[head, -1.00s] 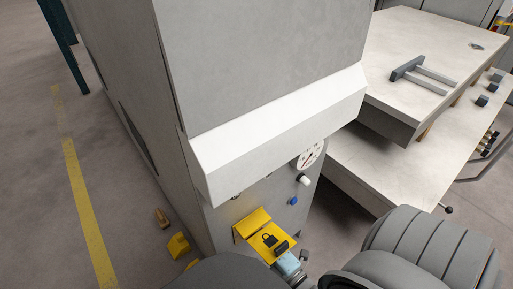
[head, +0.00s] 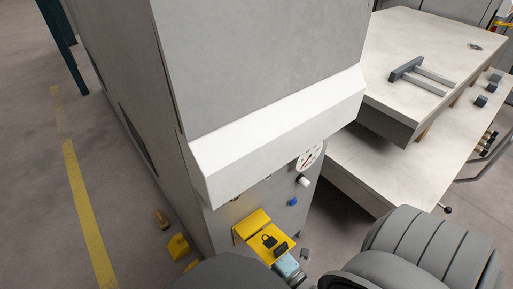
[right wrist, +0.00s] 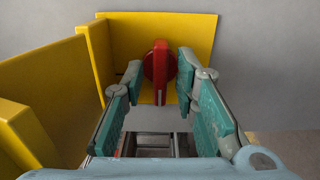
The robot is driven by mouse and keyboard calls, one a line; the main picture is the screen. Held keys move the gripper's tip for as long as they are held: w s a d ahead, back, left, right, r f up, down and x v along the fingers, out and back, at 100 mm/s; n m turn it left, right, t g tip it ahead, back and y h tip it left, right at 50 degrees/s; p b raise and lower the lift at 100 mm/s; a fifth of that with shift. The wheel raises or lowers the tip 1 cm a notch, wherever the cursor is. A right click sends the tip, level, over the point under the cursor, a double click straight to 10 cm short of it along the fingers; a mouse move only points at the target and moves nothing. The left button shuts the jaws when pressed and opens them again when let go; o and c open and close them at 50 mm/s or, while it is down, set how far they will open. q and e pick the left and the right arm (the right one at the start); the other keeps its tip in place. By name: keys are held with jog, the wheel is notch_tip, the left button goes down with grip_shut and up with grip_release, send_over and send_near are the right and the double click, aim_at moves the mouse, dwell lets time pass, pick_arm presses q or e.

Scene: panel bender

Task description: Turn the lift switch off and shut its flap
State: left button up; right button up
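The yellow flap (head: 252,223) with a black padlock sign stands open, jutting from the grey machine's front. In the right wrist view a yellow panel (right wrist: 48,85) at the left appears to be this flap. The red switch knob (right wrist: 160,68) sits upright on a yellow back plate (right wrist: 198,32). My right gripper (head: 290,250) is low at the flap. In its wrist view the teal fingers are apart, one on each side of the red knob; a small gap shows at the left, and contact at the right is unclear. The knob is hidden in the head view. My left gripper is not in view.
The grey machine (head: 260,60) has a protruding white ledge (head: 280,130) above the flap. A dial (head: 309,157), a white knob (head: 303,181) and a blue button (head: 293,202) are close by. A pale table (head: 440,40) stands at the right. Floor at the left is mostly clear.

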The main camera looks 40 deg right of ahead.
jog(key=s, duration=1.2)
jog(key=shift+a, duration=0.15)
